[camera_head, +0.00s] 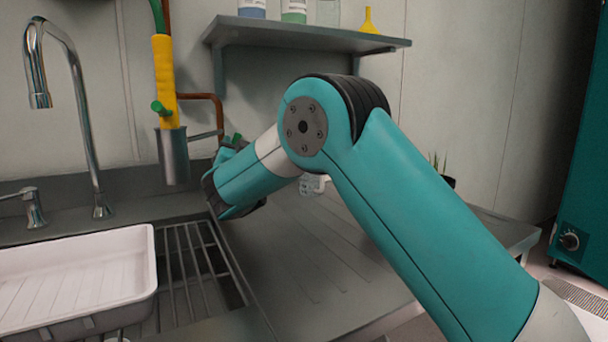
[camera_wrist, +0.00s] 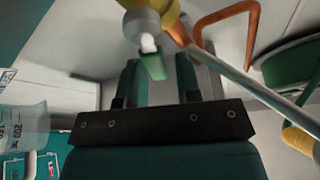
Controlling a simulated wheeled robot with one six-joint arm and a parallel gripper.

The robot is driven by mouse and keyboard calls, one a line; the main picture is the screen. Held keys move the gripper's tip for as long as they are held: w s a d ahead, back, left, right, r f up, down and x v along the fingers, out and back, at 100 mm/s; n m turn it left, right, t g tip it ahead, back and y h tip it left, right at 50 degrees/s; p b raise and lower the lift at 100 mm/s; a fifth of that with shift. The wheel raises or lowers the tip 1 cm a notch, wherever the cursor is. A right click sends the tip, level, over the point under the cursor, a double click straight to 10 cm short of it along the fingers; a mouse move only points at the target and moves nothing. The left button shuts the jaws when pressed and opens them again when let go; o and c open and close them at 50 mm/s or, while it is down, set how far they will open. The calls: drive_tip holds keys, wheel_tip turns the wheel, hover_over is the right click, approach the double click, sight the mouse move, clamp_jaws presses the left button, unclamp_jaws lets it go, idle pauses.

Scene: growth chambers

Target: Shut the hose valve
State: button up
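In the wrist view, a green handle (camera_wrist: 154,66) on a white stem hangs from a grey and yellow fitting (camera_wrist: 150,20); I take it to be the hose valve. My gripper (camera_wrist: 158,62) has its two teal fingers apart, with the handle showing between their tips. I cannot tell whether either finger touches it. In the head view my gripper (camera_head: 225,150) is by the wall, mostly hidden behind its own wrist. A bit of green (camera_head: 236,138) shows beside it, perhaps the handle. A copper pipe (camera_head: 216,97) runs just above.
A yellow wand (camera_head: 163,75) on a green hose stands in a metal cup (camera_head: 173,155) left of my gripper. A tap (camera_head: 85,100) and a white tray (camera_head: 80,260) are further left. A shelf (camera_head: 300,35) overhangs. A clear beaker (camera_head: 310,186) stands behind my arm.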

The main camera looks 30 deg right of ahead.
drive_tip(key=s+a+n+y+b, duration=0.2)
drive_tip(key=s+n+b, duration=0.15)
drive_tip(key=s, duration=0.95)
drive_tip(key=s+d+f+m+g+h+p, duration=0.2)
drive_tip(key=s+d+m+g+h+p, duration=0.1)
drive_tip(key=d+g+p, duration=0.35)
drive_tip(key=s+a+f+n+g+y+p, duration=0.1)
drive_tip(key=s+a+n+g+y+p, duration=0.1)
drive_tip(key=s+g, duration=0.3)
drive_tip(key=s+a+f+n+g+y+p, duration=0.1)
drive_tip(key=s+a+n+g+y+p, duration=0.2)
drive_tip(key=s, duration=0.8)
drive_tip(key=shift+s+a+n+g+y+p, duration=0.2)
drive_tip(key=shift+a+n+g+y+p, duration=0.15)
drive_tip(key=shift+a+g+y, duration=0.4)
drive_tip(key=shift+d+r, duration=0.1)
